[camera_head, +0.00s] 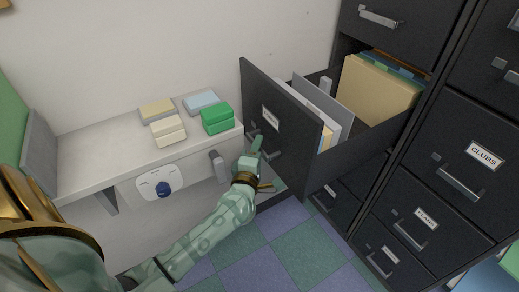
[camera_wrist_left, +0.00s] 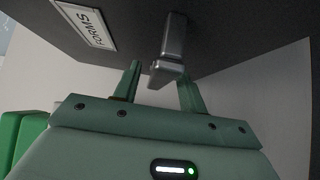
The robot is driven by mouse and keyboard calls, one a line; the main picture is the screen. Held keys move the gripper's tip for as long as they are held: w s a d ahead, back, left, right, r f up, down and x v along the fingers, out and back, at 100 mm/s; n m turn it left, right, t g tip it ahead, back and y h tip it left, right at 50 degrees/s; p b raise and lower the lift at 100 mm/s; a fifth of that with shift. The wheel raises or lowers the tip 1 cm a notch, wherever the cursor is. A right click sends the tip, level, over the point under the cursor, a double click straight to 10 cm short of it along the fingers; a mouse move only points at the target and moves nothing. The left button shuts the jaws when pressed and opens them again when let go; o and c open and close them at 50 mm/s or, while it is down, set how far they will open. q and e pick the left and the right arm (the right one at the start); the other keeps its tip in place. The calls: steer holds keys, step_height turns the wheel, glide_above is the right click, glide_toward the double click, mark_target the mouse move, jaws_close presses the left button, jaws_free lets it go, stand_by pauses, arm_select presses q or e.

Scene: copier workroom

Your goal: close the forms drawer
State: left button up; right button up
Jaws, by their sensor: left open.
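The forms drawer (camera_head: 290,115) is pulled out from the dark cabinet, with folders and papers inside. Its front carries a label that reads FORMS in the left wrist view (camera_wrist_left: 90,22) and a silver handle (camera_wrist_left: 172,50). My left gripper (camera_head: 259,151) is at the drawer front, by the handle. In the left wrist view its two green fingers (camera_wrist_left: 158,88) stand apart, one on each side of the handle's end. I cannot tell whether they touch the handle or the front. My right gripper is not in view.
A pale wall shelf (camera_head: 95,158) left of the drawer holds a green box (camera_head: 217,119) and several pads. A wall-mounted panel with a blue knob (camera_head: 163,188) is below. More cabinet drawers, one labelled CLUBS (camera_head: 466,170), are shut at right. Checkered floor (camera_head: 290,245) is clear.

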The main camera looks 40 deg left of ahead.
arm_select(q)
steer(key=shift+w+a, duration=0.2)
steer(key=shift+w, duration=0.3)
